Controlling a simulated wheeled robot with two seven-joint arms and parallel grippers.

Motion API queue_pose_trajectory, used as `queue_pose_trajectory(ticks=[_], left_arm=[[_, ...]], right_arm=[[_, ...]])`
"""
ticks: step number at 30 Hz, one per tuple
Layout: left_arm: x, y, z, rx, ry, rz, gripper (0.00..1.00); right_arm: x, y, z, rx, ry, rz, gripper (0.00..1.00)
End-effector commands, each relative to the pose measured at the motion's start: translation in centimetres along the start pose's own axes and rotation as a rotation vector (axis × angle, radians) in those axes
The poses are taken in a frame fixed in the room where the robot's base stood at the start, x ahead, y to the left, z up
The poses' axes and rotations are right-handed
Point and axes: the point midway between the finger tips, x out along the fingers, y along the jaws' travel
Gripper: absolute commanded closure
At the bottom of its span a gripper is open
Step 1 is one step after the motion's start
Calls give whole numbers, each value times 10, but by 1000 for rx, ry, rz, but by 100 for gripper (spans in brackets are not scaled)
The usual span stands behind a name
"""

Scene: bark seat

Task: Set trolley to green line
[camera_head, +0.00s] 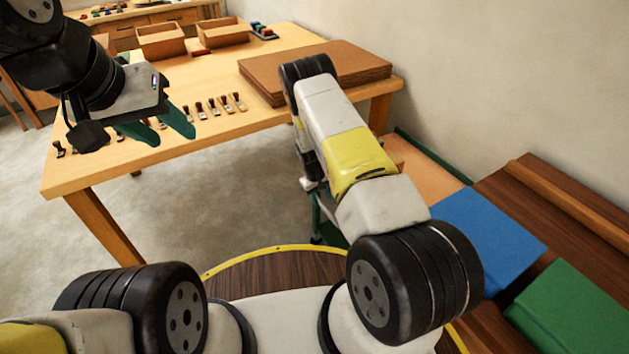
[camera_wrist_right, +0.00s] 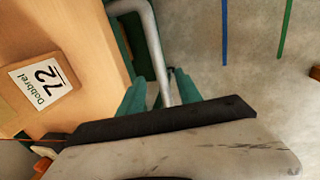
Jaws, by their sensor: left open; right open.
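The trolley shows in the right wrist view as a wooden panel (camera_wrist_right: 75,60) with a green edge and a bent grey tube handle (camera_wrist_right: 150,45). My right gripper (camera_wrist_right: 158,92) is open, with its green fingers on either side of the tube; I cannot tell whether they touch it. In the head view my right arm hides most of that area, and a green frame part (camera_head: 325,225) shows below it. The green line (camera_wrist_right: 285,30) is on the floor at the upper right of the wrist view. My left gripper (camera_head: 160,126) is open and empty near the table's front edge.
A blue line (camera_wrist_right: 224,35) runs beside the green one. The wooden table (camera_head: 200,135) holds several small handled tools, trays and a brown board stack (camera_head: 345,68). A bench with blue (camera_head: 490,235) and green (camera_head: 575,310) pads stands at the right wall.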

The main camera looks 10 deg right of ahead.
Motion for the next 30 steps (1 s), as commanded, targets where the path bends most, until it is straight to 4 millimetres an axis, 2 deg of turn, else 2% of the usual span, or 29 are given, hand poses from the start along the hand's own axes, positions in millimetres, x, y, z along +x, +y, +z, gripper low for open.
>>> queue_pose_trajectory(ticks=[3, 9, 19, 25, 30], left_arm=[[0, 0, 0, 0, 0, 0, 55], [0, 0, 0, 0, 0, 0, 55], [0, 0, 0, 0, 0, 0, 55], [0, 0, 0, 0, 0, 0, 55], [0, 0, 0, 0, 0, 0, 55]], right_arm=[[21, 0, 1, 0, -2, -1, 59], [41, 0, 0, -1, 0, -1, 59], [45, 0, 0, 0, 0, -1, 59], [44, 0, 0, 0, 0, -1, 98], [44, 0, 0, 0, 0, -1, 100]])
